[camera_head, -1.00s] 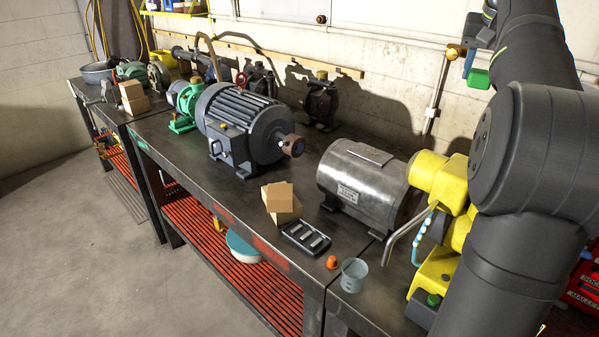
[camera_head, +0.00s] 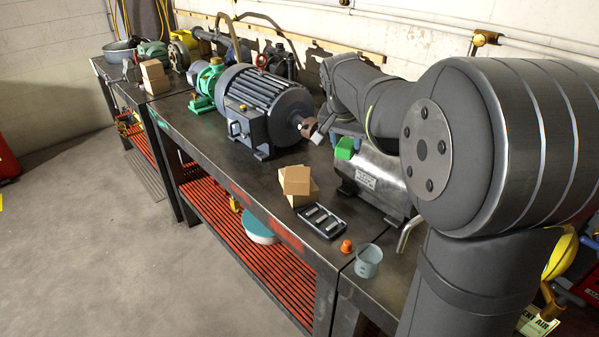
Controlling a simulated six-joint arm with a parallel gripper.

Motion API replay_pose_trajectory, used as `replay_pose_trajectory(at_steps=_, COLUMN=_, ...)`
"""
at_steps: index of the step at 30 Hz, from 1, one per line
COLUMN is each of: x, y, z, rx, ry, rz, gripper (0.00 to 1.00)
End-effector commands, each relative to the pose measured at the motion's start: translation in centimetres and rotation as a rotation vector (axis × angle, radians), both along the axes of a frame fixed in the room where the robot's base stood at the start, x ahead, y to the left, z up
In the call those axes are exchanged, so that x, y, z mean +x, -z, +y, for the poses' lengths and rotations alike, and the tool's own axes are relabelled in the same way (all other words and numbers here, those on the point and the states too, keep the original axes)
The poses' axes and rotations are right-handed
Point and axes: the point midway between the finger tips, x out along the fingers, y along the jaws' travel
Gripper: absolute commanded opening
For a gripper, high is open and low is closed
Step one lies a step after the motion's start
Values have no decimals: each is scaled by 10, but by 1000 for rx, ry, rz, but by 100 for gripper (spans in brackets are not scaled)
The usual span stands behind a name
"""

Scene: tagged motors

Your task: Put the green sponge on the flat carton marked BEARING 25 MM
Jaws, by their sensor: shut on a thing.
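My gripper (camera_head: 346,136) is shut on the green sponge (camera_head: 344,149) and holds it in the air, in front of the silver motor in this view. Two cardboard cartons are stacked on the bench to the lower left of the sponge: a smaller one (camera_head: 297,180) on top of another (camera_head: 308,198). Another stack of cartons (camera_head: 155,78) stands on the far bench at left. No lettering is readable on any carton, so I cannot tell which is marked BEARING 25 MM.
The silver motor (camera_head: 368,178) is partly hidden by my arm. A large grey motor (camera_head: 265,105) stands left of the sponge.

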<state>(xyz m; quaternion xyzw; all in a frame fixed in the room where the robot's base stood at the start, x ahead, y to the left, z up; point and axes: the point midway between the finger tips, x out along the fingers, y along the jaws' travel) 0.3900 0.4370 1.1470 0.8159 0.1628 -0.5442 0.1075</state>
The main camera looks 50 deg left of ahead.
Motion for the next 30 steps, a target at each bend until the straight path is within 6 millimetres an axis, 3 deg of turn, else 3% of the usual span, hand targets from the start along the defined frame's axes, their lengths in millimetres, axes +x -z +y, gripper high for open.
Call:
replay_pose_trajectory(at_steps=9, x=-32, y=43, z=63, rx=-4, ry=-6, rz=3, gripper=19)
replay_pose_trajectory(at_steps=15, x=-45, y=62, z=91, rx=-1, ry=-2, rz=2, gripper=19)
replay_pose_trajectory(at_steps=20, x=-49, y=67, z=98, rx=-1, ry=-1, rz=1, gripper=19)
replay_pose_trajectory(at_steps=30, x=-48, y=106, z=97, rx=-1, ry=-1, rz=2, gripper=19)
